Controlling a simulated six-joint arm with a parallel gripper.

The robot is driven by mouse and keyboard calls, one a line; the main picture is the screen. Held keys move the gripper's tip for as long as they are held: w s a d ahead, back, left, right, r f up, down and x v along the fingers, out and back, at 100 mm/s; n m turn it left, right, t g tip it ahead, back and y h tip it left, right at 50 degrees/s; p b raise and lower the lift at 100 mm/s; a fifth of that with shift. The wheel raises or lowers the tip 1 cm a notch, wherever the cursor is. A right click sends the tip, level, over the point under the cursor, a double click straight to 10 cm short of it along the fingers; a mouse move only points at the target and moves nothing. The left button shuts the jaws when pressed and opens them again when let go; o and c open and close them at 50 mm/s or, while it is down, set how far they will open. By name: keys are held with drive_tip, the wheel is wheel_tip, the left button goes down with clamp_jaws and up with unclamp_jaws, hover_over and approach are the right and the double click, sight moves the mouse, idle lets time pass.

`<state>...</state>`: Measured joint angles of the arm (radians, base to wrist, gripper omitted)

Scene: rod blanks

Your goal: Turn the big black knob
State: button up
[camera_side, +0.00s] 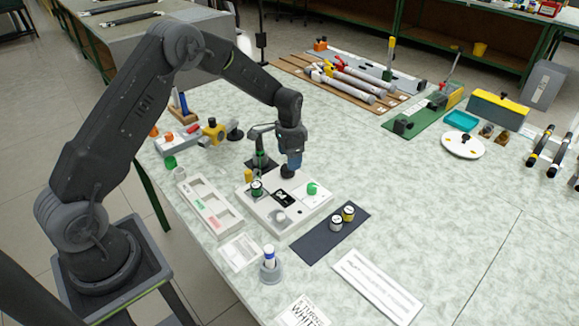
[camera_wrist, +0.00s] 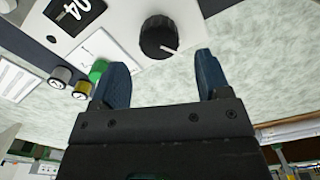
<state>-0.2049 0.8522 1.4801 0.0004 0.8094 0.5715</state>
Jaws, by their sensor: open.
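The big black knob (camera_wrist: 158,37) with a white pointer line sits on the white panel in the wrist view. In the side view the black knob (camera_side: 287,173) is at the panel's far edge, partly hidden by my gripper. My gripper (camera_wrist: 160,68) is open, with its two blue fingers on either side of the knob's line and the knob just beyond the tips. Nothing is held between the fingers. In the side view my gripper (camera_side: 290,164) is right above the knob; I cannot tell whether it touches.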

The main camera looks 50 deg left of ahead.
drive_tip(key=shift+f, duration=2.15)
